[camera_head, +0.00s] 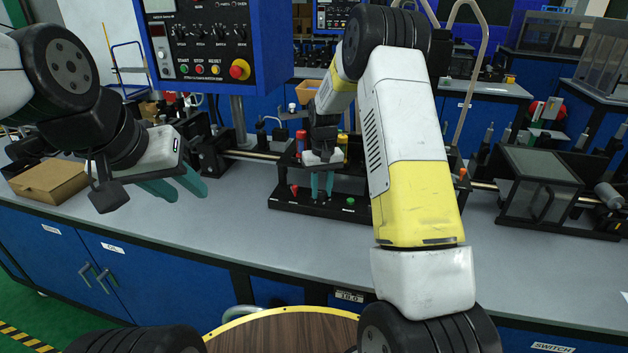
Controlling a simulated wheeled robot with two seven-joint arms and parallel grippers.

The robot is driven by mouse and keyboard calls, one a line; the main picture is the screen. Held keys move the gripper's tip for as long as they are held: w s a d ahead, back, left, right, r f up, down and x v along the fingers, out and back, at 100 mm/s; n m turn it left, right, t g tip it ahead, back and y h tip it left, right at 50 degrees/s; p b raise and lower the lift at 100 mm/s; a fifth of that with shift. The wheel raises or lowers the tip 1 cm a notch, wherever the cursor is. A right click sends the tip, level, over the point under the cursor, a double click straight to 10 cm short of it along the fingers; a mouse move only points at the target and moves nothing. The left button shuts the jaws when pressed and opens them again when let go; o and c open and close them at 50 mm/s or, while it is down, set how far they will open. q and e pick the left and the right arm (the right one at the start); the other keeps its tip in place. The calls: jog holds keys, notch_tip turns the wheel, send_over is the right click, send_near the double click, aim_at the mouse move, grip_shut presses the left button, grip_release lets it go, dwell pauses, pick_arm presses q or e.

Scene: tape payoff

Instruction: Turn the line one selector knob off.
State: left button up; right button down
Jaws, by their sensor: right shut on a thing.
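A black stand (280,202) sits on the grey bench with a red button (294,190) at left and a green button (350,202) at right. My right gripper (322,194) reaches down to this stand between the two buttons. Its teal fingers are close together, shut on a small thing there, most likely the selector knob. The fingers hide that thing, so its label and position cannot be read. My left gripper (188,193) hangs at the left above the bench, its teal fingers apart and empty.
A blue control panel (207,68) with knobs and a red stop button (240,69) rises at upper left. A cardboard box (50,182) lies on the bench at left. A clear-lidded case (541,185) stands at right. The bench front (220,225) is clear.

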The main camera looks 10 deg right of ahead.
aim_at(322, 192)
jog(key=shift+m, duration=0.5)
jog(key=c, duration=1.1)
grip_release()
notch_tip(322, 192, up, 8)
jog(key=shift+f, duration=0.2)
jog(key=shift+r, duration=0.15)
